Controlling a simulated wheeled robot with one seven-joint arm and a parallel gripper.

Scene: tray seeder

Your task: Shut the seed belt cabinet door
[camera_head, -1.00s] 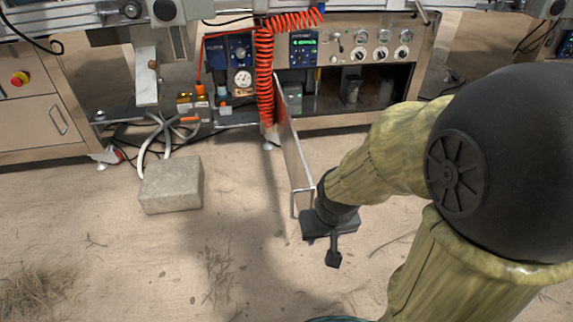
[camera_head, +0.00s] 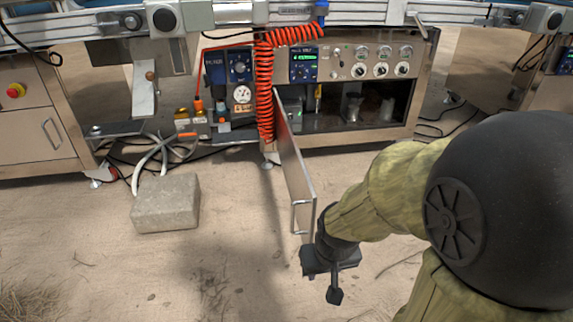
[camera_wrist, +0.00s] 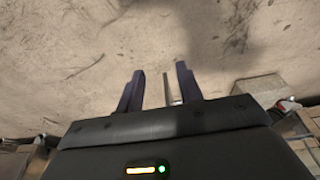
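The seed belt cabinet (camera_head: 345,103) has its front open, showing a dark inside with jars. Its door (camera_head: 296,170) is a thin metal panel, swung wide open from the cabinet's left side and seen nearly edge-on. A bar handle (camera_head: 301,217) sits near its free end, on its left face. My gripper (camera_head: 333,282) is at the door's free end, just right of and below the handle. In the wrist view my gripper's (camera_wrist: 160,80) two dark fingers stand apart. A thin metallic strip, likely door or handle, shows between them; contact cannot be told.
A grey stone block (camera_head: 166,203) lies on the ground left of the door; it also shows in the wrist view (camera_wrist: 258,88). A red coiled hose (camera_head: 264,90) hangs by the hinge side. Cables and hoses lie left. Sandy ground before the cabinet is mostly clear.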

